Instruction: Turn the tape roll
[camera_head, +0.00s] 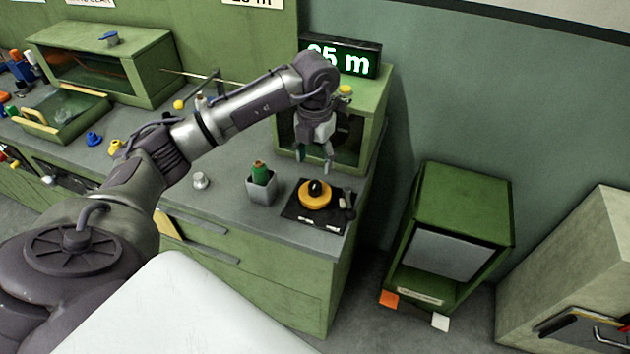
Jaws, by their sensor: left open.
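A round yellow-orange roll (315,195) with a dark centre, which looks like the tape roll, sits on a black mat (329,221) at the right end of the grey counter. My left gripper (315,163) is above it and slightly behind it in the picture, pointing down. Its fingers are apart and empty, and it does not appear to touch the roll. My right gripper is not in view.
A grey cup (262,188) holding a green item stands left of the mat. A small metal knob (201,180) is farther left. A green box (366,122) with a lit display (341,57) stands behind. A green cabinet (462,207) stands to the right.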

